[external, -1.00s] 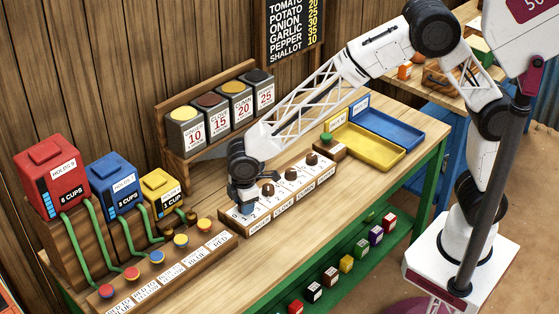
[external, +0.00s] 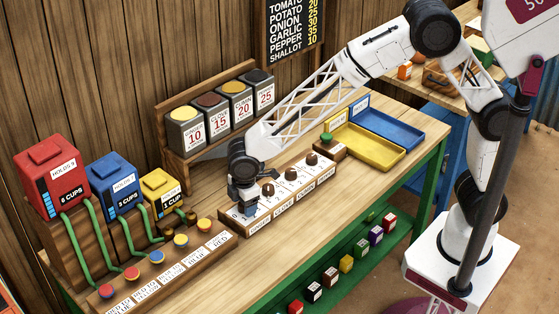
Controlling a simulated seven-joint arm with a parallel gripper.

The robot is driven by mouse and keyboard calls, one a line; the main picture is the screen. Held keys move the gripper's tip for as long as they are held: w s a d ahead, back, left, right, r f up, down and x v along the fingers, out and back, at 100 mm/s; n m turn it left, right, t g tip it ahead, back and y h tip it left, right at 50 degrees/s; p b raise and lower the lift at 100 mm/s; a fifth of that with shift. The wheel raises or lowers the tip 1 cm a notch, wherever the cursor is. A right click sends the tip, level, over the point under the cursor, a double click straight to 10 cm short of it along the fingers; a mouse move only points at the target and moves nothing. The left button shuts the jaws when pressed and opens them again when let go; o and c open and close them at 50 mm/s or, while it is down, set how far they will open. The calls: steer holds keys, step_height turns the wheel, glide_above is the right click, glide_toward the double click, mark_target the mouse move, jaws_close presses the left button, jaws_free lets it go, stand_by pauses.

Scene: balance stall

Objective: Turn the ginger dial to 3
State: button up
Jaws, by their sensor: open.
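The dial panel (external: 262,222) is a wooden block on the table with a white top and labels along its front edge. The ginger dial is at its left end, by the ginger label (external: 260,226), and is hidden under my gripper (external: 243,207). My gripper points down over that place with its jaws open. Whether the fingers touch the dial, and where its pointer stands, cannot be seen. Other brown dials stand in a row to the right: one beside my gripper (external: 268,190), one in the middle (external: 292,174) and one at the right end (external: 312,159).
Spice tins (external: 188,131) stand on a rack behind. Red (external: 50,177), blue (external: 115,184) and yellow (external: 162,193) boxes with green tubes stand left, behind a row of coloured buttons (external: 157,257). A green button (external: 326,139), yellow tray (external: 352,147) and blue tray (external: 400,128) lie right.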

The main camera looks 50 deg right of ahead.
steer(key=shift+r, duration=0.15)
steer(key=shift+s+a+r, duration=0.1)
steer(key=shift+s+r, duration=0.05)
steer(key=shift+r, duration=1.75)
steer(key=shift+s+r, duration=0.15)
steer(key=shift+r, duration=1.7)
steer(key=shift+w+d+r, duration=0.1)
steer(key=shift+d+r, duration=0.1)
steer(key=shift+d, duration=0.25)
steer(key=s+d+r+m, duration=0.2)
steer(key=d+r+m, duration=0.15)
steer(key=d, duration=0.75)
steer(key=s+d+r+m, duration=0.15)
steer(key=d+r, duration=0.35)
steer(key=d, duration=0.5)
steer(key=s+d+r+m, duration=0.1)
steer(key=d+r+m, duration=0.25)
steer(key=d, duration=0.75)
steer(key=s+d+r+m+t, duration=0.1)
steer(key=s+d+m, duration=0.6)
steer(key=s+d, duration=1.3)
steer(key=shift+d+t, duration=0.2)
steer(key=shift+t, duration=0.1)
